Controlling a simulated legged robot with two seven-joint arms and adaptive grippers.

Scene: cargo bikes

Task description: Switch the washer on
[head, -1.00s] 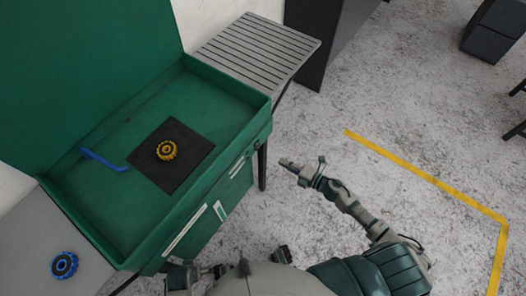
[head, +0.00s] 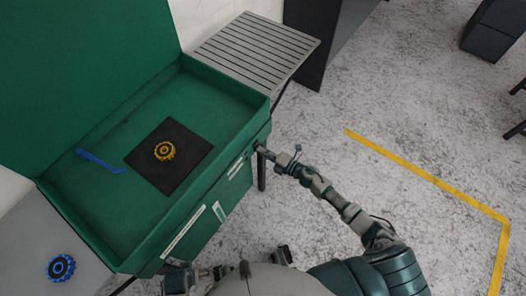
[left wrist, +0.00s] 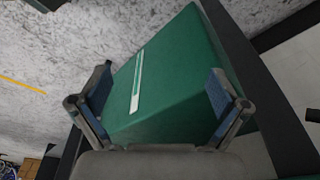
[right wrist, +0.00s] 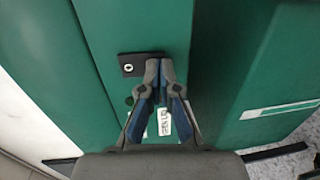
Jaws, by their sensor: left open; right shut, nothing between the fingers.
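The green washer (head: 200,195) stands at left in the head view with its lid (head: 85,70) raised. My right gripper (head: 260,150) is shut and empty at the right end of the washer's front. In the right wrist view its closed fingertips (right wrist: 160,66) are at the right edge of a small black plate with a pale round spot (right wrist: 128,67); I cannot tell whether they touch it.
A yellow-and-black cog (head: 165,151) lies on a dark mat (head: 145,166) in the basin, beside a blue bent tool (head: 98,161). A blue cog (head: 61,267) lies on the grey surface at left. A slatted grey table (head: 245,50) adjoins the washer. The floor at right is open.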

